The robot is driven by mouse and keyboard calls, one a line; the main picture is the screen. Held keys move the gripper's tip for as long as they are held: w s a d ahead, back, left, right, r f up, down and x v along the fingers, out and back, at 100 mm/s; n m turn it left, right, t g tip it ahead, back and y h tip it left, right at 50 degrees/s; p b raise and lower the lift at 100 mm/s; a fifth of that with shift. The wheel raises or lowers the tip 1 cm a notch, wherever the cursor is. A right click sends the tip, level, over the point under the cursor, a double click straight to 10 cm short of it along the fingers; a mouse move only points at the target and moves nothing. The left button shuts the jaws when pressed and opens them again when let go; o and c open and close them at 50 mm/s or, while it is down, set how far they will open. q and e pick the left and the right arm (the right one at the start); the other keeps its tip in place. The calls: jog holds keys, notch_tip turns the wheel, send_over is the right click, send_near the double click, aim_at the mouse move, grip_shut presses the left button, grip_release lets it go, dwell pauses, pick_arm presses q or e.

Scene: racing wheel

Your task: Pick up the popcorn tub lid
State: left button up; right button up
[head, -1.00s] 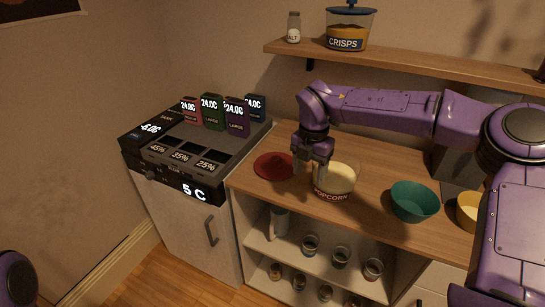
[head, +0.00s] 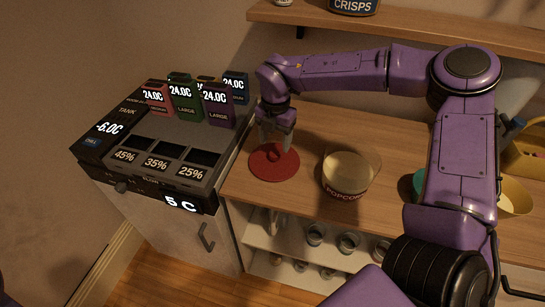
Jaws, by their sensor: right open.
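The popcorn tub lid is a flat red disc (head: 287,171) with a small raised knob, lying on the wooden counter left of the popcorn tub. The popcorn tub (head: 347,177) is clear with pale contents, a dark red label and an open top. My right gripper (head: 273,146) is open and empty. It points down over the back part of the lid, near its knob. Whether the fingertips touch the knob I cannot tell. My left gripper is out of view.
A slush machine (head: 150,150) with several coloured cartons stands left of the lid. A teal bowl (head: 419,184) is partly hidden behind my right arm, and a yellow bowl (head: 514,200) is right of it. A wall shelf (head: 400,33) runs above. Counter around the lid's front is clear.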

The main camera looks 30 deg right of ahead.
aim_at(274, 153)
jog(key=shift+s+d+f+p, duration=0.1)
jog(key=shift+s+f+p, duration=0.05)
jog(key=shift+f+p, duration=0.4)
jog(key=shift+s+d+f+p, duration=0.1)
jog(key=shift+f+p, duration=0.3)
jog(key=shift+f, duration=0.25)
jog(key=f, duration=0.1)
jog(key=w+f, duration=0.2)
jog(key=shift+f, duration=0.4)
jog(key=shift+s+r, duration=0.15)
jog(key=shift+s, duration=0.1)
jog(key=shift+s+r, duration=0.15)
jog(key=shift+s, duration=0.05)
jog(key=shift+c, duration=0.9)
jog(key=shift+s+a, duration=0.1)
jog(key=c, duration=0.9)
jog(key=shift+c, duration=0.2)
